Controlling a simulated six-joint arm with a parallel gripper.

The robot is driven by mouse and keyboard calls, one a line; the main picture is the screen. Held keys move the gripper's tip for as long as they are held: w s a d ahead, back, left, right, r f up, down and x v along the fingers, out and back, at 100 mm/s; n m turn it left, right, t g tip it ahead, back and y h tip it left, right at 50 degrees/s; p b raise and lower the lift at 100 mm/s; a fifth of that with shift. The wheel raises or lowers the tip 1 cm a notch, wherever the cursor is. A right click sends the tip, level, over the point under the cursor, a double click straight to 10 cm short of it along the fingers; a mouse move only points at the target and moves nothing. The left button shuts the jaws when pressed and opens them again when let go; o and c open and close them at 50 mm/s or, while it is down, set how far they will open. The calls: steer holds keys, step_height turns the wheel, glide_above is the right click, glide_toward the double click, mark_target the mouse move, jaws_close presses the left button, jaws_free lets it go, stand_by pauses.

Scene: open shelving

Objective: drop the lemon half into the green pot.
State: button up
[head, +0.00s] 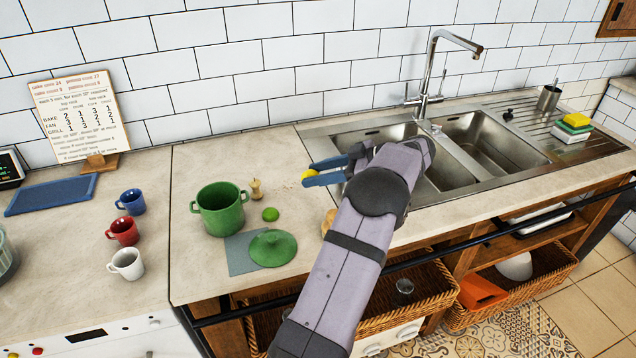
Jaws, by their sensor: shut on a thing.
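The green pot (221,211) stands upright on the counter, left of my arm, with its top open. Its green lid (272,248) lies on the counter in front of it, partly over a grey cloth. My gripper (312,176) has blue fingers and is left of the sink, to the right of the pot. It is shut on the yellow lemon half (308,174), which shows between the fingertips. The fingers hide part of the lemon half. I cannot tell exactly how high it is above the counter.
A green lime-like piece (270,214) and a small wooden mill (256,189) sit between pot and gripper. A round tan thing is partly hidden behind my arm. Blue (131,201), red (123,231) and white (127,263) mugs stand left. The sink (470,150) is right.

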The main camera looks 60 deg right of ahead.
steer(key=shift+r, duration=0.1)
steer(key=w+a+r+n+g+y+p, duration=0.1)
steer(key=w+a+r+n+y+p, duration=0.25)
steer(key=w+a+r+p, duration=1.1)
steer(key=w+d+f+m+t+h, duration=0.1)
steer(key=w+f+m+h, duration=0.2)
steer(key=f, duration=0.7)
steer(key=shift+w+d+f, duration=0.15)
steer(key=shift+w, duration=0.05)
steer(key=shift+m+h, duration=0.25)
